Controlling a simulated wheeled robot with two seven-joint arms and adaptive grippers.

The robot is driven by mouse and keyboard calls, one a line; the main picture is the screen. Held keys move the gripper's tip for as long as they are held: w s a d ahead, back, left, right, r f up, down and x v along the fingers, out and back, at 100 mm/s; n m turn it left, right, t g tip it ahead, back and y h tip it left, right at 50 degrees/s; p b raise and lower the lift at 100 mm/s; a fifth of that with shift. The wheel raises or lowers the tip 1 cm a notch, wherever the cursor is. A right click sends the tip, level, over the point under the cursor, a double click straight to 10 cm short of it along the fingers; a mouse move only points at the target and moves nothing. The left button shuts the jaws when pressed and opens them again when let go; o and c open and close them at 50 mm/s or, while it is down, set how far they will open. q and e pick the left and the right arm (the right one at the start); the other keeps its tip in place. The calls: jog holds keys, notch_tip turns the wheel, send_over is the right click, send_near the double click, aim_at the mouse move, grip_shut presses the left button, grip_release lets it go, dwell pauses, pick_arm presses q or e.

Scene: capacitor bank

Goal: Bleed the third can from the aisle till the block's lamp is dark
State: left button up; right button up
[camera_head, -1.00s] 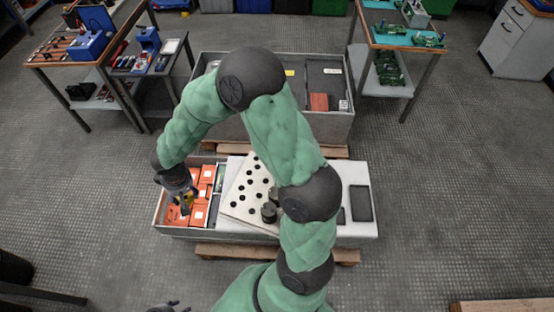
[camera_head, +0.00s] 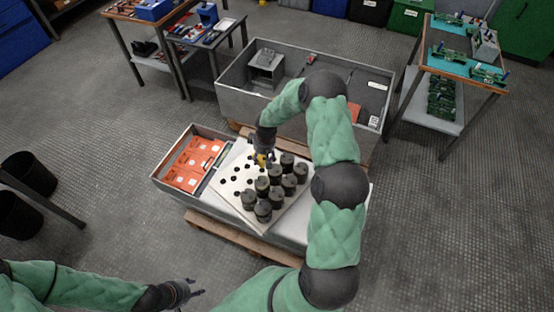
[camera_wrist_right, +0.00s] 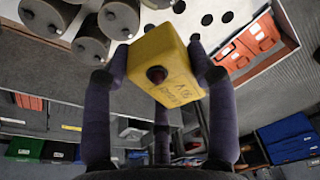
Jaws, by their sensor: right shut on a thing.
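Several dark grey cylindrical cans (camera_head: 263,211) stand upright in two rows on a white board (camera_head: 226,186) with black holes. My right gripper (camera_head: 263,158) is shut on a yellow block (camera_wrist_right: 168,62), near the far end of the rows. The block carries printed text and a round lamp (camera_wrist_right: 156,75) that looks dark red, without a glow. In the right wrist view the cans (camera_wrist_right: 120,18) are at the upper left, close to the block; I cannot tell whether it touches one. My left gripper (camera_head: 195,288) is low at the front, apart from the board, seemingly open and empty.
Orange boxes (camera_head: 192,162) fill the left part of the grey crate under the board. A second grey crate (camera_head: 235,98) stands behind on a pallet. Workbenches (camera_head: 465,68) stand at the back. Floor is clear to the right.

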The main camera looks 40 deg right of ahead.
send_over(276, 167)
jog(key=f+b, duration=0.1)
jog(key=f, duration=0.4)
jog(key=shift+s+f, duration=0.15)
jog(key=shift+s, duration=0.05)
jog(key=shift+f+b, duration=1.2)
jog(key=shift+f, duration=0.9)
jog(key=shift+f+b, duration=0.8)
jog(key=shift+b, duration=0.1)
dwell(0.3)
jog(key=o, duration=1.5)
jog(key=shift+s, duration=0.1)
jog(key=shift+c, duration=0.2)
